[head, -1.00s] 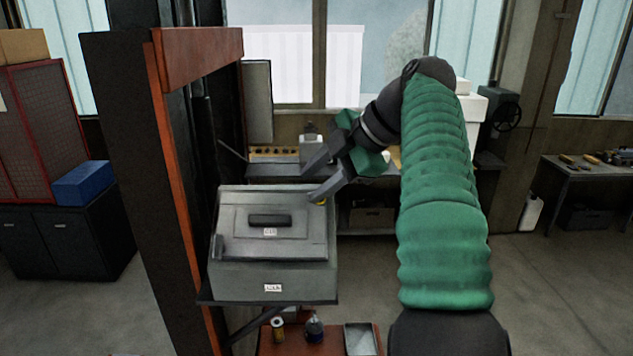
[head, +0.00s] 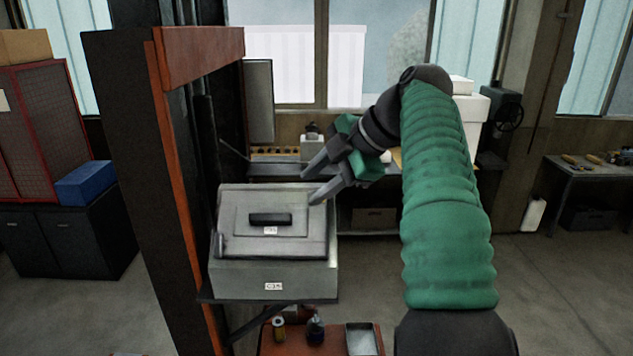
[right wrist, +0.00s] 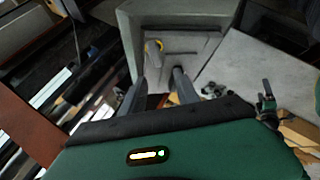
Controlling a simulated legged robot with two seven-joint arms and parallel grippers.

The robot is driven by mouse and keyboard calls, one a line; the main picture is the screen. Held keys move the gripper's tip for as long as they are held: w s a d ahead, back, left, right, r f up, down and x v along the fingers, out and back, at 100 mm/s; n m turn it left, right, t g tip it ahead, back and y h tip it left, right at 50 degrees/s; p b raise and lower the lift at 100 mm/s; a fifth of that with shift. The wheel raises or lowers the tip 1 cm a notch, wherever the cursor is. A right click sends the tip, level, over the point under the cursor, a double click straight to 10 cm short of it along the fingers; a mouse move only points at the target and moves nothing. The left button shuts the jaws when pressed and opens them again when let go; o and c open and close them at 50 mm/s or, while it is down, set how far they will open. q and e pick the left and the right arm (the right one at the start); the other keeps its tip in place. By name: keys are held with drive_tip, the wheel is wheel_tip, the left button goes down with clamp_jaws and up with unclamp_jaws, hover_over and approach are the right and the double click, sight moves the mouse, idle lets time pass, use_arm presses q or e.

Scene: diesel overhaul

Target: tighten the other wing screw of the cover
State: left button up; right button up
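The grey cover (head: 300,232) with a dark handle sits closed on a grey box (head: 240,275). My left gripper is out of view.
A tall dark frame with an orange edge (head: 172,170) stands close left of the box. Below is a red-brown surface with small containers and a tray (head: 360,339). A bench (head: 370,232) stands behind. Open floor lies to the right.

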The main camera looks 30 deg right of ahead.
drive_tip(key=shift+w+d+f, duration=0.4)
drive_tip(key=shift+f, duration=0.25)
drive_tip(key=shift+w+d+f, duration=0.25)
drive_tip(key=shift+w+f, duration=0.25)
drive_tip(key=shift+f, duration=0.3)
clamp_jaws()
drive_tip(key=shift+r, duration=0.1)
idle(0.7)
